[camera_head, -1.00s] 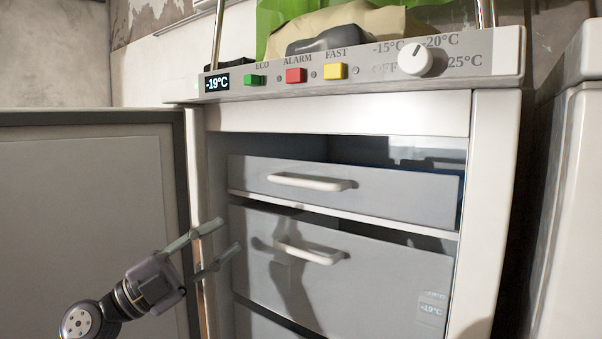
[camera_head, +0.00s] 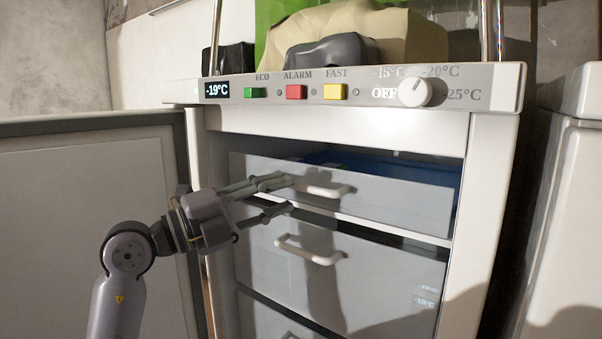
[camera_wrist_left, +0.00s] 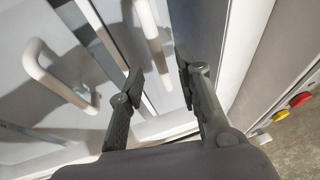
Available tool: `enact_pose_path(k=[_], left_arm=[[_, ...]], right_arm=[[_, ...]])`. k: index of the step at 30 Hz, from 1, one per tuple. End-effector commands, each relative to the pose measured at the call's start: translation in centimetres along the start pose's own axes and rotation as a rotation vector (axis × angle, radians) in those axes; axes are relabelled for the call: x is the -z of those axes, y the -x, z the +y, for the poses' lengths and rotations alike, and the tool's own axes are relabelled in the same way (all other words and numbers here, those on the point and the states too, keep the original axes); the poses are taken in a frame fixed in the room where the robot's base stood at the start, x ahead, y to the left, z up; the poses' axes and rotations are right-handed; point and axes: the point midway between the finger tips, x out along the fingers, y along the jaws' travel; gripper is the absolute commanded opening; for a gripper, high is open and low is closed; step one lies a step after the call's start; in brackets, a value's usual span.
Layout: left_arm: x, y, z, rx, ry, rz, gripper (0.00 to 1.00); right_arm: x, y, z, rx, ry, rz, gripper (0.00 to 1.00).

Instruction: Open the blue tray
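A blue surface (camera_head: 385,166) shows behind and above the grey front of the upper drawer (camera_head: 395,198) in the open freezer; I take it for the blue tray, mostly hidden by that front. The upper drawer has a white bar handle (camera_head: 322,191). My left gripper (camera_head: 284,194) is in front of this drawer, just left of the handle, with its fingers apart and empty. In the left wrist view, the gap between the fingertips (camera_wrist_left: 160,75) is empty and a white handle (camera_wrist_left: 149,32) lies beyond it. My right gripper is not in view.
The lower drawer's white handle (camera_head: 308,250) is below my gripper. The freezer door (camera_head: 85,210) stands open at the left. The control panel (camera_head: 360,92) with buttons and a dial is above. A white appliance (camera_head: 570,220) stands at the right.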

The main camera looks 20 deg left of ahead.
Motion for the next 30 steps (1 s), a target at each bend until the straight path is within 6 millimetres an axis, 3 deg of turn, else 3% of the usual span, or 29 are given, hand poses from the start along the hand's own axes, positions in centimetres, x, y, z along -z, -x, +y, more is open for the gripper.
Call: enact_pose_path(k=[3, 10, 20, 30], left_arm=[[0.0, -2.4, -0.4, 0.001, 0.004, 0.002, 0.32], [0.0, -4.8, -0.1, 0.0, 0.001, 0.0, 0.32], [0.0, -5.2, 0.0, 0.0, 0.0, 0.0, 0.32], [0.0, -5.1, 0.0, 0.0, 0.001, 0.0, 0.1]], right_arm=[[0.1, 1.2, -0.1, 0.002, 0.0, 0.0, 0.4], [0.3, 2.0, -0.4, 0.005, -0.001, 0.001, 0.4], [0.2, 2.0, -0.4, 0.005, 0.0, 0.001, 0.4], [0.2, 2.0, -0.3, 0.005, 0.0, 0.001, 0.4]])
